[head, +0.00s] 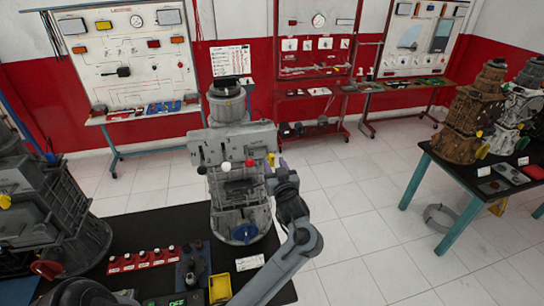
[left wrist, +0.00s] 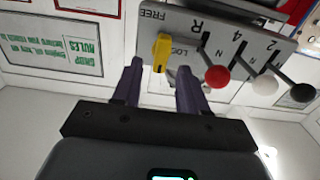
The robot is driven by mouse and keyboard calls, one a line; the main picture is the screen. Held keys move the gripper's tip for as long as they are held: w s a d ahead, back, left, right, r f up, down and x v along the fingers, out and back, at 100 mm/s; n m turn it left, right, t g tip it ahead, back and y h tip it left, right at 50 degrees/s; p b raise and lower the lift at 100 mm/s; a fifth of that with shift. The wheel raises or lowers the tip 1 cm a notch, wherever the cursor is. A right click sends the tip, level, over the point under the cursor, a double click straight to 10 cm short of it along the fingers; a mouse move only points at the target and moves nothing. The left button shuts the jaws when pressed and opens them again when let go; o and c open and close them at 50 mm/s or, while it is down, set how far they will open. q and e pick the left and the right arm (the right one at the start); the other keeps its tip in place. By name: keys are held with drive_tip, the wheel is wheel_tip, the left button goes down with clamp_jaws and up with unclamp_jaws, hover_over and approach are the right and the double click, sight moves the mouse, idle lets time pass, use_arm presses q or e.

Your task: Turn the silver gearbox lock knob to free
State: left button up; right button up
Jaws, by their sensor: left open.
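The silver-grey gearbox (head: 240,200) stands upright on the dark bench, with red, white and black ball levers on its face. Its yellow lock knob (left wrist: 161,52) sits on the shift panel (left wrist: 215,40), between a FREE label above and a LOCK label at its right. The knob's long side runs roughly up and down in the left wrist view; which label it points to is unclear. My left gripper (left wrist: 156,75) is open, its two purple fingers either side of the knob in the picture, tips just short of the panel. The knob also shows in the head view (head: 270,160). My right gripper is not in view.
A red knob (left wrist: 214,74), a white knob (left wrist: 264,84) and a black knob (left wrist: 301,92) stick out right of the fingers. A dark gearbox (head: 50,205) stands at left.

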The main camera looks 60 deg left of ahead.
sight(273, 160)
use_arm(q)
drive_tip(key=shift+p+x, duration=0.3)
drive_tip(key=shift+x, duration=1.8)
drive_tip(key=shift+c, duration=0.4)
clamp_jaws()
